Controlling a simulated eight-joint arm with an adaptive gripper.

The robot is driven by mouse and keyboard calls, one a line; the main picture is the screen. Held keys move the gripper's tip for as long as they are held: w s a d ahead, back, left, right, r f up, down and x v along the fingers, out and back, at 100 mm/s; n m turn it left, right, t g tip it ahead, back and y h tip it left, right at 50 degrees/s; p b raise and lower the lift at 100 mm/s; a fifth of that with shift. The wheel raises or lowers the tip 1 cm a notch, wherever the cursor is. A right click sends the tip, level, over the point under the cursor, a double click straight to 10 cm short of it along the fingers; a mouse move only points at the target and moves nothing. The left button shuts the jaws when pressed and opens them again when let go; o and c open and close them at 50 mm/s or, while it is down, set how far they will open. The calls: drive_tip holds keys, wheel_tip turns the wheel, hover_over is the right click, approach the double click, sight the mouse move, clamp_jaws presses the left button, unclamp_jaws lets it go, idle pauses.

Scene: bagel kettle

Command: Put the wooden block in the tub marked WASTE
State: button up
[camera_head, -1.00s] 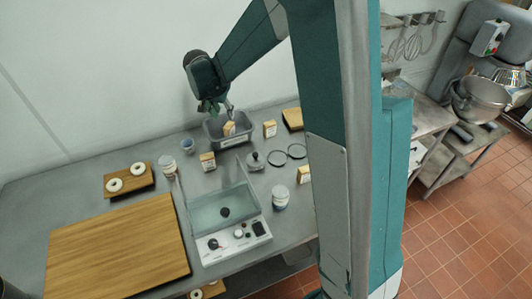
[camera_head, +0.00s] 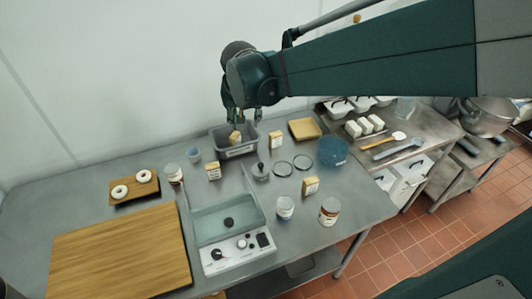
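The tan wooden block (camera_head: 234,138) is inside the grey tub (camera_head: 248,149) at the back of the steel table, its lower part hidden by the tub's front wall. The tub has a pale label on its front, too small to read. My gripper (camera_head: 245,122) is above the tub, pointing down. Its fingers look spread apart with nothing between them, and the block shows just below them, towards the left.
Small cartons (camera_head: 213,171) stand in front of and beside the tub. A blue cup (camera_head: 194,155) is to its left, and a lidded pot (camera_head: 261,172) in front. A kettle unit (camera_head: 228,218) and large board (camera_head: 120,247) fill the front. Jars (camera_head: 329,211) stand right.

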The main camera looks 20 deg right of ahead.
drive_tip(key=s+n+t+y, duration=0.1)
drive_tip(key=s+n, duration=0.3)
drive_tip(key=s, duration=2)
drive_tip(key=shift+s+d+r+n+t+y, duration=0.15)
drive_tip(key=shift+s+r+n+t+y, duration=0.25)
drive_tip(key=shift+t, duration=0.3)
